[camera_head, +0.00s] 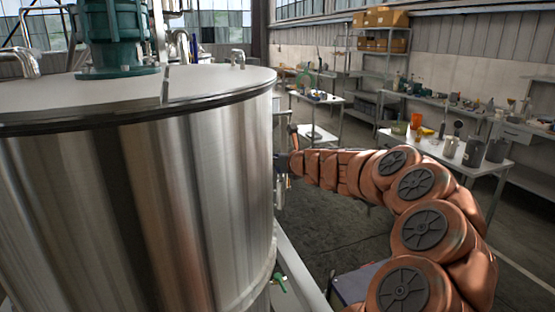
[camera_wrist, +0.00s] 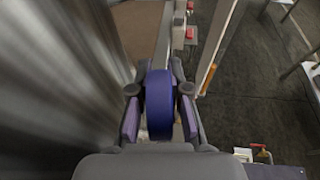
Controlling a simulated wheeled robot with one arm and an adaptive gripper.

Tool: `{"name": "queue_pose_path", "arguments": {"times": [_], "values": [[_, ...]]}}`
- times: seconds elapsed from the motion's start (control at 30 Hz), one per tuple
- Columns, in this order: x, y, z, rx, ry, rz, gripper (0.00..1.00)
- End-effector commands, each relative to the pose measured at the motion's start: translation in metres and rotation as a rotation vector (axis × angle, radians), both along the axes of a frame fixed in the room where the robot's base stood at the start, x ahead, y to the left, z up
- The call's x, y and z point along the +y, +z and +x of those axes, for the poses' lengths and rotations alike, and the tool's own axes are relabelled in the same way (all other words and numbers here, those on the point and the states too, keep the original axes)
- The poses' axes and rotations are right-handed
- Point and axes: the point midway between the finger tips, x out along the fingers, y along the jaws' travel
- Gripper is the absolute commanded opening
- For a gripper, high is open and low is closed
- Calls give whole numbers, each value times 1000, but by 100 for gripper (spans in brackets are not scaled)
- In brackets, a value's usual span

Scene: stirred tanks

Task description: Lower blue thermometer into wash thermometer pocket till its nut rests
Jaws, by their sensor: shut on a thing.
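In the wrist view my gripper (camera_wrist: 159,95) is shut on a blue, rounded thing (camera_wrist: 159,106), which looks like the head of the blue thermometer. Its stem and nut are hidden below the head and the fingers. In the head view my arm reaches to the right side of a large steel tank (camera_head: 130,200), and my gripper (camera_head: 284,163) is small and partly hidden by the tank's edge there. I cannot make out a thermometer pocket in either view, and I cannot tell whether this tank is the wash tank.
The tank wall (camera_wrist: 60,80) fills the left of the wrist view, close to my gripper. A green valve handle (camera_head: 279,282) sticks out low on the tank's right. White tables (camera_head: 430,145) with tools stand behind my arm. Dark floor between them is open.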

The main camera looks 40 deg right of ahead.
Motion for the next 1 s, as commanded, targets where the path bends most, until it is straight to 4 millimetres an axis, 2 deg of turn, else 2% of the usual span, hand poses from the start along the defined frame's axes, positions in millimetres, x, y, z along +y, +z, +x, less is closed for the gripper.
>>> {"name": "queue_pose_path", "arguments": {"times": [0.47,0.5,0.77,1.0], "values": [[0,-4,0,0,-1,1,0],[0,-4,0,0,-1,1,18],[0,-4,0,0,-1,1,45],[0,-4,0,0,-1,1,46]]}}
